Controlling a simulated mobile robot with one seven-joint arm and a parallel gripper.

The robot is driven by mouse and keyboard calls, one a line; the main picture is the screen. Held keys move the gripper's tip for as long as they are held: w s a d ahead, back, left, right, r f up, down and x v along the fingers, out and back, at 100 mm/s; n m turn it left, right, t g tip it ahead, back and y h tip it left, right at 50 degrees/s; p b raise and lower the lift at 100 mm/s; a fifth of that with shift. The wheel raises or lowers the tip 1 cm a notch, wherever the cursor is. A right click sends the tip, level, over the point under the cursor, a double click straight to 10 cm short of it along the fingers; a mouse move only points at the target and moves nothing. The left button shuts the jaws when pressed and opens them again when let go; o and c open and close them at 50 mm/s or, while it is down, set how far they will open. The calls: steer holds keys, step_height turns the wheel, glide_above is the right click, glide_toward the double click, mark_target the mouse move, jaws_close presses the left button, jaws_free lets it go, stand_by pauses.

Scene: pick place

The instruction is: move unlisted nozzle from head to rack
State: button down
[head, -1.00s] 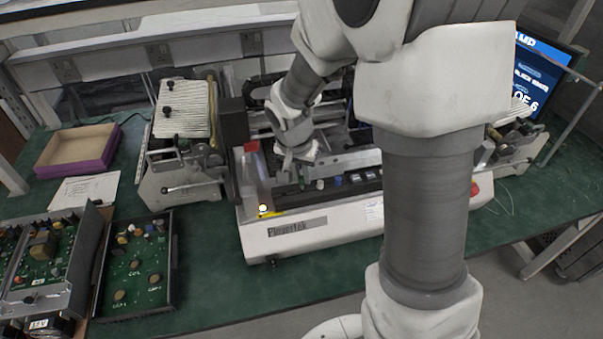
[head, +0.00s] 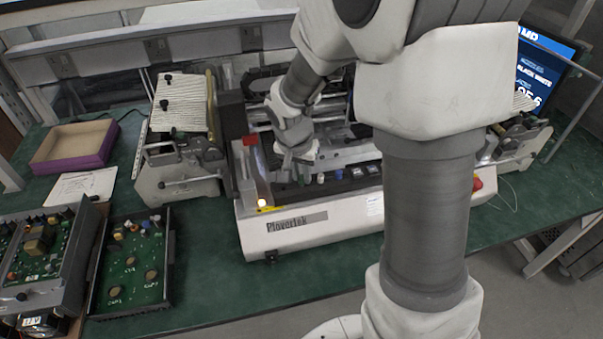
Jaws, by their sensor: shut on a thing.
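My gripper (head: 301,178) is inside the front part of the white pick-and-place machine (head: 310,230), pointing down. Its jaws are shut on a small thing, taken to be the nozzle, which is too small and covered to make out. Just right of the jaws stand a small green-topped piece (head: 320,178) and a small dark blue piece (head: 338,175). They are in a row with dark blocks (head: 357,172) along the machine's front, which looks like the rack. The machine's head cannot be told apart behind my arm.
A clear upright guard with a red block (head: 250,140) and a lit lamp (head: 262,203) stands left of the gripper. Feeder units (head: 180,170) flank the machine. Circuit board trays (head: 130,265) and a purple-edged box (head: 75,145) lie at left. A monitor (head: 540,75) stands at right.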

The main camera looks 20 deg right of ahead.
stand_by(0.4)
steer(key=c, duration=0.7)
jaws_free()
steer(key=shift+c, duration=0.2)
steer(key=shift+f, duration=0.1)
steer(key=c, duration=0.3)
steer(key=shift+c, duration=0.2)
steer(key=shift+r+p, duration=2.05)
steer(key=shift+r, duration=1.5)
